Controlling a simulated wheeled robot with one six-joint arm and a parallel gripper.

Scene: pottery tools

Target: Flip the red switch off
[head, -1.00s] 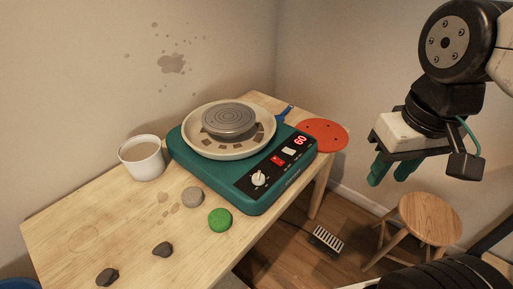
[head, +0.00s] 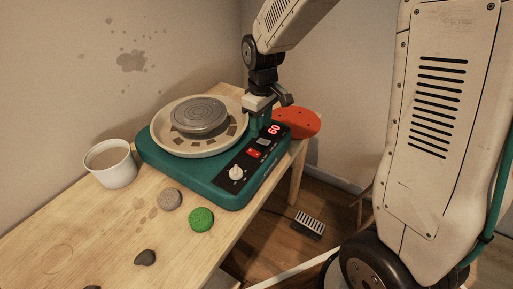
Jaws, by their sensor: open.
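The red switch (head: 253,153) is on the black control panel of the teal pottery wheel (head: 210,190), between the white knob (head: 236,173) and a pale button (head: 264,142). A red display above them reads 60. My gripper (head: 257,128) points down over the far right end of the wheel's base, beside the splash pan and just behind the panel. Its green fingers are partly hidden against the teal base, and I cannot tell whether they touch it. It holds nothing that I can see.
A grey wheel head (head: 199,115) sits in the cream splash pan (head: 170,146). A red perforated disc (head: 298,122) lies at the table's right end. A foot pedal (head: 307,225) is on the floor.

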